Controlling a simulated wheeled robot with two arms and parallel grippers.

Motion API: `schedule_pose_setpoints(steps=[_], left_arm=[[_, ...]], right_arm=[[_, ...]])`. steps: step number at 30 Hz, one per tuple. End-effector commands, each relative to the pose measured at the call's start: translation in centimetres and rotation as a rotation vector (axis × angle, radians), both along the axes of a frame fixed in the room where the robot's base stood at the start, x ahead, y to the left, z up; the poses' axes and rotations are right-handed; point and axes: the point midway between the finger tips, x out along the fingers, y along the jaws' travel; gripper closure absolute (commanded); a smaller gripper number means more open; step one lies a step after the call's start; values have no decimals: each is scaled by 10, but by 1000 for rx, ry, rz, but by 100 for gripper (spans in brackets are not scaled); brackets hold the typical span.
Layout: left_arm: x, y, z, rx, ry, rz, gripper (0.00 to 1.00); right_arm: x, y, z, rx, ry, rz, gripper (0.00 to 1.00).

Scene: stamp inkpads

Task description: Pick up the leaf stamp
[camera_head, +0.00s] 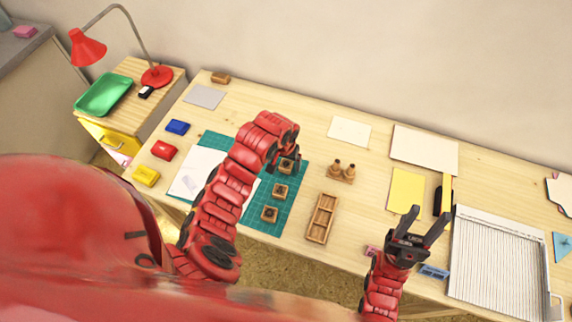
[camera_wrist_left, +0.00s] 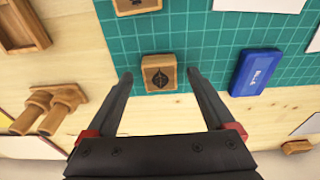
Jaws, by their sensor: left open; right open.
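The leaf stamp (camera_wrist_left: 160,74) is a small square wooden block with a dark leaf on top. It lies on the green mat near its far edge. My left gripper (camera_wrist_left: 160,76) is open, with one finger on each side of the stamp in the left wrist view. In the head view the stamp (camera_head: 288,166) is partly hidden by my left gripper (camera_head: 287,155). Two similar stamps, a middle one (camera_head: 280,191) and a near one (camera_head: 269,214), lie on the mat. My right gripper (camera_head: 431,211) is open and empty.
A blue inkpad (camera_wrist_left: 258,72) lies beside the leaf stamp on the mat (camera_wrist_left: 210,40). A wooden tray (camera_head: 320,218) and a stand with two wooden handles (camera_head: 341,173) are right of the mat. A paper trimmer (camera_head: 500,255) is at the right.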

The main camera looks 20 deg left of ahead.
Motion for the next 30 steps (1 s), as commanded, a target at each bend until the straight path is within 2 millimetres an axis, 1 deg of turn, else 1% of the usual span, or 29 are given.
schedule_pose_setpoints(steps=[6,7,21,30], left_arm=[[0,0,-1,0,-2,0,12],[0,0,-1,0,-2,0,16],[0,0,-1,0,-2,0,100],[1,0,0,0,-3,0,100]], right_arm=[[0,0,0,0,0,0,50],[0,0,0,0,0,0,50],[0,0,0,0,0,0,50],[0,0,-1,0,0,0,50]])
